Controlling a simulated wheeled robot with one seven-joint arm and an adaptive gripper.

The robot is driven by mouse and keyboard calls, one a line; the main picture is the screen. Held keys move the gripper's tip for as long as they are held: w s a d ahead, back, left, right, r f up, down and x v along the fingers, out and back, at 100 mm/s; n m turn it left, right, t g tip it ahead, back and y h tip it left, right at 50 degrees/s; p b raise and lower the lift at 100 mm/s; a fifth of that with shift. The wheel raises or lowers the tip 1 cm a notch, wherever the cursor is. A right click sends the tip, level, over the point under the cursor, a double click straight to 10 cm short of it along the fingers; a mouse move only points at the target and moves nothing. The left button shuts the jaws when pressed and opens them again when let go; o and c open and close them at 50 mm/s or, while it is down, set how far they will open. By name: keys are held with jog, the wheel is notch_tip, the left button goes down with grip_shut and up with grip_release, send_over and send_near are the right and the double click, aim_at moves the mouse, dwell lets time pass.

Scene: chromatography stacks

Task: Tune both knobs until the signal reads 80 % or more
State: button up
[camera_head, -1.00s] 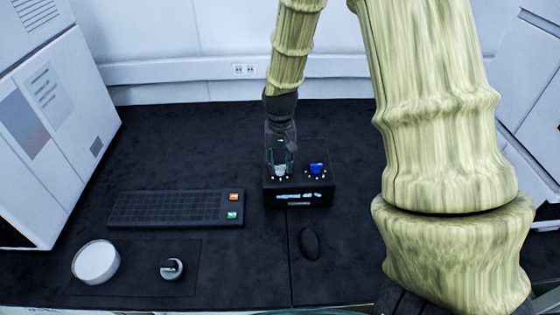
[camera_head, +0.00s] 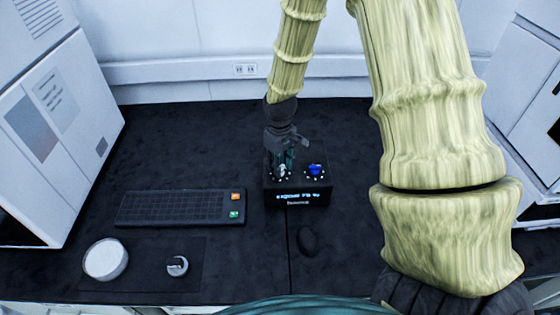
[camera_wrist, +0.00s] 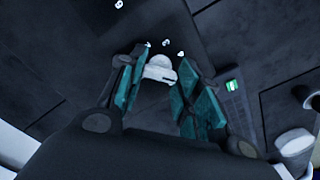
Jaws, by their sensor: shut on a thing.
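A black control box (camera_head: 298,183) stands on the dark bench with two knobs on top and a lit display (camera_head: 299,197) on its front; the reading is too small to make out. The blue knob (camera_head: 315,169) is on the right and free. The white-grey knob (camera_head: 283,172) is on the left, partly hidden by my gripper (camera_head: 282,163). My gripper points down from above and is shut on this left knob. In the wrist view the white knob (camera_wrist: 160,67) shows between the two teal-padded fingers (camera_wrist: 157,76).
A black keyboard (camera_head: 175,207) with an orange and a green key lies left of the box. A black mouse (camera_head: 307,240) lies in front. A white round dish (camera_head: 105,259) and a small dark-and-silver knob-like piece (camera_head: 177,266) are at front left. A white cabinet (camera_head: 60,120) stands left.

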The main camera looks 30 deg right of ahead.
jog(key=shift+w+n, duration=0.1)
jog(key=shift+n, duration=0.3)
jog(key=o, duration=1)
jog(key=shift+d, duration=0.1)
jog(key=shift+r, duration=0.15)
notch_tip(320, 180, up, 12)
jog(key=shift+f, duration=0.1)
dwell(0.5)
